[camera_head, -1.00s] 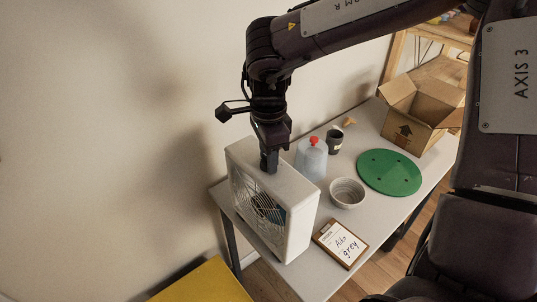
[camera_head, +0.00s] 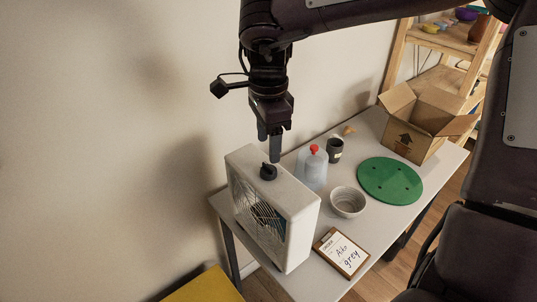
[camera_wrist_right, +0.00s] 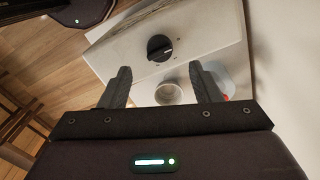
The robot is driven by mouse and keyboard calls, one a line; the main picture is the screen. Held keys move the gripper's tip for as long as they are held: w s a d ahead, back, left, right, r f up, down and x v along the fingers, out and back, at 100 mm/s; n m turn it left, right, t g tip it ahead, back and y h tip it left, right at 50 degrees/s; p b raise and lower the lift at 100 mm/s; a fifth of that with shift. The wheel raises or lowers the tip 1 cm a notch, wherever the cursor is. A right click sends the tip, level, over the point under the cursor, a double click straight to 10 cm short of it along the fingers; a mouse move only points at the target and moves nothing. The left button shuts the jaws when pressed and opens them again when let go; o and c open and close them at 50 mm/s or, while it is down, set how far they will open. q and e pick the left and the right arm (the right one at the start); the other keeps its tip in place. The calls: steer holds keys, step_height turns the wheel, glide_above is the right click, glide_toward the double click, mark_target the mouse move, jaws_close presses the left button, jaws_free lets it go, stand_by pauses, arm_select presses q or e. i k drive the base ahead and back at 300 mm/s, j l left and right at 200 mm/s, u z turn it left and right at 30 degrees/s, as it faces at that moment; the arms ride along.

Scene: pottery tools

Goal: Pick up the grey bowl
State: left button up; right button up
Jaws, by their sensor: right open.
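The grey bowl (camera_head: 347,201) stands upright and looks empty on the table, between the fan-like white box and the green disc. In the right wrist view the bowl (camera_wrist_right: 168,92) shows beyond the box, between my fingers in the picture. My right gripper (camera_head: 269,150) is open and empty, pointing down above the white box, left of the bowl and apart from it. Its two fingers (camera_wrist_right: 160,70) are spread in the wrist view. My left gripper is not in view.
The white box (camera_head: 285,205) has a black knob (camera_head: 268,172) on top. Near the bowl are a clear red-capped bottle (camera_head: 314,172), a dark cup (camera_head: 335,150), a green disc (camera_head: 390,181) and a clipboard reading "Aiko grey" (camera_head: 342,252). An open carton (camera_head: 408,140) stands at the back.

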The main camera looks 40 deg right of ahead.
mark_target(347, 202)
steer(key=k, duration=1)
